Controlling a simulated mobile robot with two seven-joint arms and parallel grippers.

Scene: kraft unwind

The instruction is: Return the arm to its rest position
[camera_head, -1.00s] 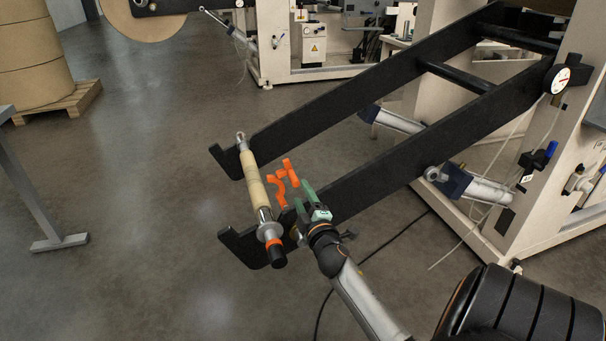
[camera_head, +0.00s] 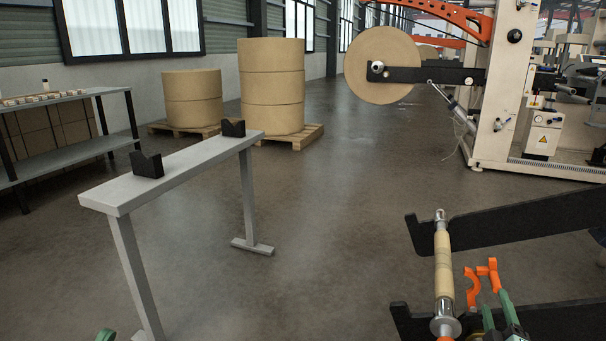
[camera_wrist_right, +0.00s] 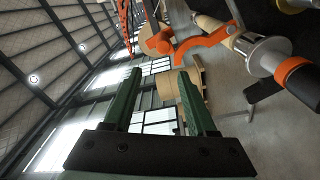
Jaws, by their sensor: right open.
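My right gripper (camera_head: 498,312) shows at the lower right edge of the head view, with green fingers. In the right wrist view its two fingers (camera_wrist_right: 158,98) stand apart with nothing between them. A shaft with a tan core (camera_head: 443,262) lies across the two black arms (camera_head: 520,225) of the unwind stand, left of the gripper. The shaft (camera_wrist_right: 262,52) and an orange hook (camera_wrist_right: 203,45) show past the fingers in the wrist view. The orange hooks (camera_head: 473,288) are close to the fingers in the head view; I cannot tell whether they touch.
A grey trestle (camera_head: 185,170) with two black V-blocks stands at left. Stacked kraft rolls (camera_head: 272,88) stand on pallets behind it. A large roll (camera_head: 383,65) hangs on a machine at the back. Open floor lies in the middle.

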